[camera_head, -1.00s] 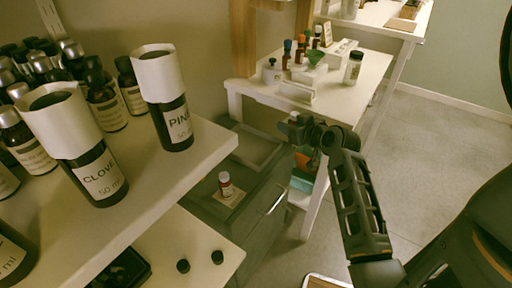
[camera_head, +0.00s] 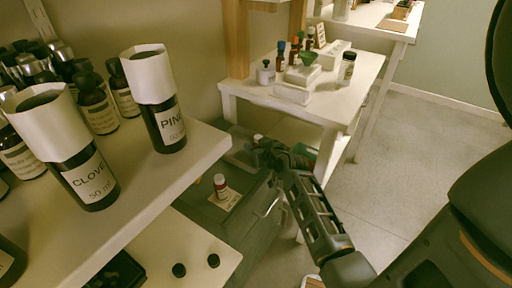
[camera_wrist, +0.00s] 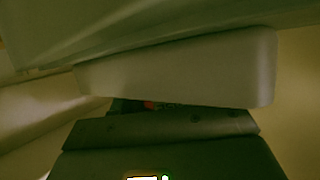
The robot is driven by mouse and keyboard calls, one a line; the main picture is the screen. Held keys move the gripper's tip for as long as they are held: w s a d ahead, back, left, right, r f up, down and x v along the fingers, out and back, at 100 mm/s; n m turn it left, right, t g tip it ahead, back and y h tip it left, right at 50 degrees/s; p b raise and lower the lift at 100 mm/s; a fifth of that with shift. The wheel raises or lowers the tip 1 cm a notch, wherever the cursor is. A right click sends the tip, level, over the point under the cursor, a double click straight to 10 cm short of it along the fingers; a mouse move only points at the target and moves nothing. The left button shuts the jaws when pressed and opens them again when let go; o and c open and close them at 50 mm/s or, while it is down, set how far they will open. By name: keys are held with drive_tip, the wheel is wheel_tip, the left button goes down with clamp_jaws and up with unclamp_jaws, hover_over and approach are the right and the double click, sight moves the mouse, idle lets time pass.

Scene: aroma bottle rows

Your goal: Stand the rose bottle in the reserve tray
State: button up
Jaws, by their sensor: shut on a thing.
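My gripper (camera_head: 262,150) is low over the grey cabinet, at the right part of a shallow pale tray (camera_head: 238,161), which looks like the reserve tray. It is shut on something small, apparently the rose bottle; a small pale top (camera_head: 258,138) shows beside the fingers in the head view. Its label and base are hidden, so I cannot tell whether it touches the tray floor. In the wrist view a broad pale block fills the middle, too close to identify, with a small red spot below it.
The shelf at left holds the CLOVE (camera_head: 90,180) and PINE (camera_head: 167,125) bottles in paper collars. A white table (camera_head: 345,97) with bottles stands behind.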

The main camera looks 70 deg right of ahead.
drive_tip(key=shift+f, duration=0.1)
drive_tip(key=o, duration=0.8)
drive_tip(key=shift+r, duration=0.2)
drive_tip(key=v, duration=1.2)
drive_tip(key=s+a+r+n+t+y, duration=0.1)
drive_tip(key=s+a+n+t+y, duration=0.2)
drive_tip(key=a, duration=1.8)
drive_tip(key=s+a+r+n+t+y, duration=0.1)
drive_tip(key=s+a+r+n+y, duration=0.4)
drive_tip(key=s+a+r, duration=0.5)
drive_tip(key=shift+s+a+r+t+y, duration=0.4)
drive_tip(key=shift+a+r+y, duration=0.15)
drive_tip(key=shift+a, duration=0.6)
